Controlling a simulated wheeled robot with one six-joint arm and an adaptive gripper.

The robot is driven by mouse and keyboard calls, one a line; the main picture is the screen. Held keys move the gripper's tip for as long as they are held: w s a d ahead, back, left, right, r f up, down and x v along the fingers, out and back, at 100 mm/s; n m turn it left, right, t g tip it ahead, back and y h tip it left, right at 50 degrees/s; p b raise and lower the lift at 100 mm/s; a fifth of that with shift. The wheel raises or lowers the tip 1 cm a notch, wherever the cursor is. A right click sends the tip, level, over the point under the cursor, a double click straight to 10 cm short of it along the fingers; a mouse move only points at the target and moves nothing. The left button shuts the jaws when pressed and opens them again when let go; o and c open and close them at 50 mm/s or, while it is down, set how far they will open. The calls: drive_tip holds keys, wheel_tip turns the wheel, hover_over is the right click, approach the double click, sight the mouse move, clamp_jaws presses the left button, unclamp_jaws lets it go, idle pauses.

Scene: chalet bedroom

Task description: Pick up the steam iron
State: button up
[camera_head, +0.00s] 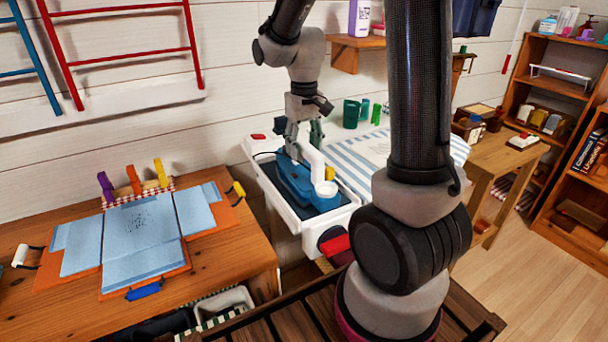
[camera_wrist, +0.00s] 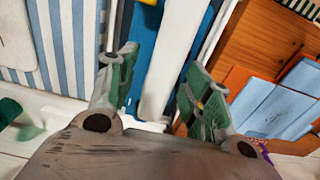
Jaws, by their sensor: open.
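The steam iron (camera_head: 296,182) is blue with a white handle and rests on a dark pad in a white tray (camera_head: 276,205) at the end of the striped ironing surface (camera_head: 355,160). My gripper (camera_head: 303,137) is above the iron, pointing down at its handle. In the wrist view my gripper (camera_wrist: 160,85) has its two green-padded fingers apart, with the white handle (camera_wrist: 172,55) running between them and blue body (camera_wrist: 146,45) beside it. Contact with the handle cannot be told. My arm hides part of the ironing surface in the head view.
A wooden table (camera_head: 225,250) with a blue folded cloth (camera_head: 140,235) and colored clips stands left. Green cups (camera_head: 351,113) stand behind the striped surface. A wall shelf (camera_head: 350,50) holds a bottle (camera_head: 360,18). A wooden bench (camera_head: 500,160) and bookcase (camera_head: 545,100) are right, with open floor before them.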

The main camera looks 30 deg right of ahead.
drive_tip(key=shift+f, duration=0.1)
clamp_jaws()
idle(0.3)
idle(0.4)
wheel_tip(320, 180, up, 11)
drive_tip(key=shift+f, duration=0.2)
